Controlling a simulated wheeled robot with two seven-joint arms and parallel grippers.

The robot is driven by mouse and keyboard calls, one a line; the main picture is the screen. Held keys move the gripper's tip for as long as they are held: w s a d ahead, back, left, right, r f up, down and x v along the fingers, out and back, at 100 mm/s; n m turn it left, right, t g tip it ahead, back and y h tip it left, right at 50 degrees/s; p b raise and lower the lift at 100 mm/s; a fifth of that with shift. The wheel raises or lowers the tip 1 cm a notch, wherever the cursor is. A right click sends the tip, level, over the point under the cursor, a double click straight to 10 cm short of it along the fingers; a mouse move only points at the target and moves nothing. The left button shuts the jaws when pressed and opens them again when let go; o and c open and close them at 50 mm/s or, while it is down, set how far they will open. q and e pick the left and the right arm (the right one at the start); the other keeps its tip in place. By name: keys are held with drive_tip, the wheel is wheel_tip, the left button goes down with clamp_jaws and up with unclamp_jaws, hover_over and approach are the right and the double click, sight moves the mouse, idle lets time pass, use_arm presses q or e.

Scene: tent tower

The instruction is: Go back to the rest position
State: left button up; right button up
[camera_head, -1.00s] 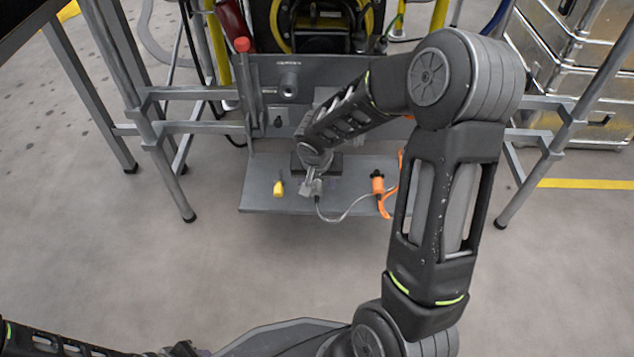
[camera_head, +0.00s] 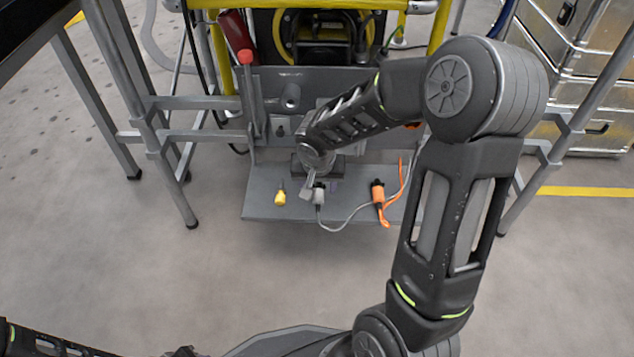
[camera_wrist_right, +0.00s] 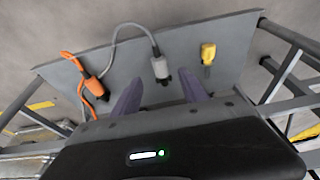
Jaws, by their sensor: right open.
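My right gripper (camera_head: 309,187) is over the grey shelf (camera_head: 345,208), close to a grey plug (camera_head: 319,197) on a grey cable. In the right wrist view, its two purple-grey fingers (camera_wrist_right: 161,90) are spread apart with nothing held between them. The grey plug (camera_wrist_right: 160,68) lies just beyond the fingertips, on the shelf (camera_wrist_right: 183,50). Of my left arm, only a slotted link and a small part near the bottom edge (camera_head: 184,352) show. That part may be the left gripper, but its jaws cannot be made out.
A yellow plug (camera_head: 280,196) and an orange plug (camera_head: 378,192) with an orange strap lie on the shelf. A grey upright panel (camera_head: 290,97), a red-topped rod (camera_head: 245,58) and metal frame legs (camera_head: 170,180) stand around it. Silver cases (camera_head: 575,75) are at right. The floor in front is clear.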

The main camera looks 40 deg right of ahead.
drive_tip(key=s+a+f+n+g+y, duration=0.1)
drive_tip(key=s+a+f+n+y, duration=0.15)
drive_tip(key=a+f, duration=0.55)
drive_tip(key=s+a+f+n+y, duration=0.1)
drive_tip(key=s+a+f+y, duration=0.2)
drive_tip(key=a+f, duration=0.55)
drive_tip(key=s+a+f+n, duration=0.2)
drive_tip(key=s+a+f, duration=0.3)
drive_tip(key=s+a, duration=0.5)
use_arm(q)
drive_tip(key=s+d+r+p, duration=0.1)
drive_tip(key=r+p, duration=1.7)
drive_tip(key=s+r+p, duration=0.2)
drive_tip(key=r+p, duration=1.7)
drive_tip(key=shift+s+d+r+m+g+h, duration=0.2)
drive_tip(key=shift+d+m+g+h, duration=0.1)
drive_tip(key=shift+d+g, duration=0.1)
use_arm(e)
wheel_tip(320, 180, up, 38)
drive_tip(key=s+a+g, duration=0.1)
drive_tip(key=s, duration=0.1)
drive_tip(key=shift+s+y, duration=0.15)
drive_tip(key=shift+y, duration=0.2)
drive_tip(key=shift+f, duration=0.1)
use_arm(q)
drive_tip(key=shift+w, duration=0.1)
